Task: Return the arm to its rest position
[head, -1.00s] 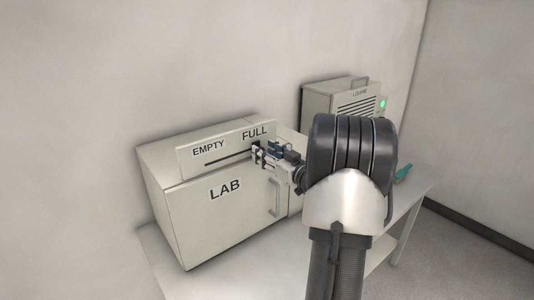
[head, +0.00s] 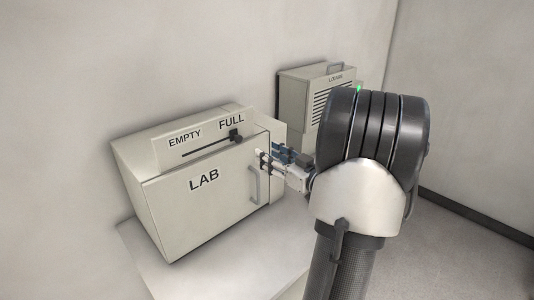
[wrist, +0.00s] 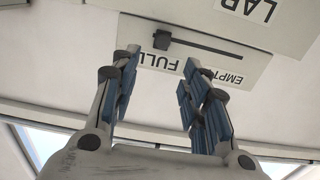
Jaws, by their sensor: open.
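My gripper (head: 262,162) is open and empty in the head view, just in front of the right side of the LAB box (head: 205,215), near its door handle (head: 254,184). In the wrist view the two blue-padded fingers of my gripper (wrist: 158,72) are spread with nothing between them. The slider knob (head: 235,136) sits at the FULL end of its slot, apart from the fingers. The knob (wrist: 162,40) also shows in the wrist view, beyond the fingertips. My arm covers the right middle of the head view.
A louvred unit (head: 318,92) with a green light stands behind, to the right of the LAB box, partly hidden by my arm. Both are on a pale table (head: 215,275). Open floor (head: 465,255) lies at the right.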

